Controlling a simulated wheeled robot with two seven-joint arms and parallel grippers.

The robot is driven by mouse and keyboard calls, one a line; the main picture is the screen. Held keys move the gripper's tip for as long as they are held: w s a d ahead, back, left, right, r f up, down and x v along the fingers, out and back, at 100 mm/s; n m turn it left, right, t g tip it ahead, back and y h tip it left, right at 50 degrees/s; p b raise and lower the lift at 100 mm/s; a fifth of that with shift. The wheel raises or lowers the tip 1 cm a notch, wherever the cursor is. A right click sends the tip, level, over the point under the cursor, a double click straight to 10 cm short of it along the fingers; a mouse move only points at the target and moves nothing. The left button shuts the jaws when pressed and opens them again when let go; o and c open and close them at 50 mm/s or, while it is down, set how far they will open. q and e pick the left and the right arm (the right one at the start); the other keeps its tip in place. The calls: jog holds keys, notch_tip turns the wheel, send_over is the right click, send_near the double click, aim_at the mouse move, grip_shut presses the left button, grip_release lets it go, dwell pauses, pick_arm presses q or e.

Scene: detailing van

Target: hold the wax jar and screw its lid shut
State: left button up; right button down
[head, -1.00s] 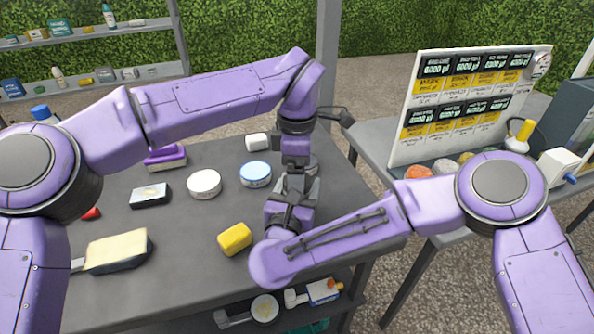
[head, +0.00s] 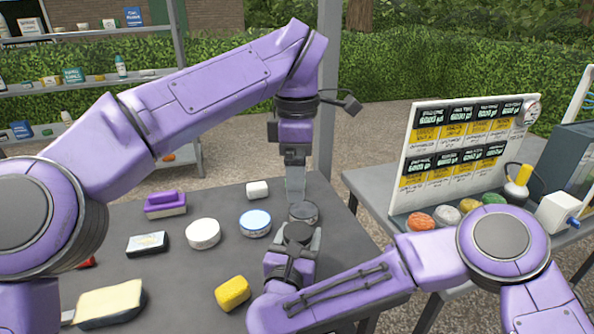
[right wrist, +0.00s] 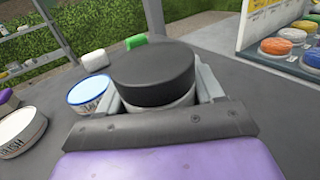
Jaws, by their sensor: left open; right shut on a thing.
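The wax jar, pale-sided, stands upright between the fingers of my right gripper (head: 293,250), which is shut on it. Its body (right wrist: 158,106) shows as a thin pale band in the right wrist view. The wide black lid (right wrist: 154,73) sits level on top of the jar; it also shows in the head view (head: 298,232). I cannot tell how tightly it is screwed. My left gripper (head: 296,196) is open and empty, pointing down above and behind the jar, clear of the lid. Its fingers are seen edge-on, and it does not show in the right wrist view.
A blue-topped tin (head: 255,223), a white tin (head: 203,233) and a yellow sponge (head: 232,293) are to the left on the grey table (head: 190,285). A price board (head: 455,155) stands on the right table.

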jog(key=shift+c, duration=0.4)
grip_release()
jog(key=b+v, duration=0.2)
jog(key=v, duration=0.7)
jog(key=shift+s+a, duration=0.1)
jog(key=shift+s, duration=0.7)
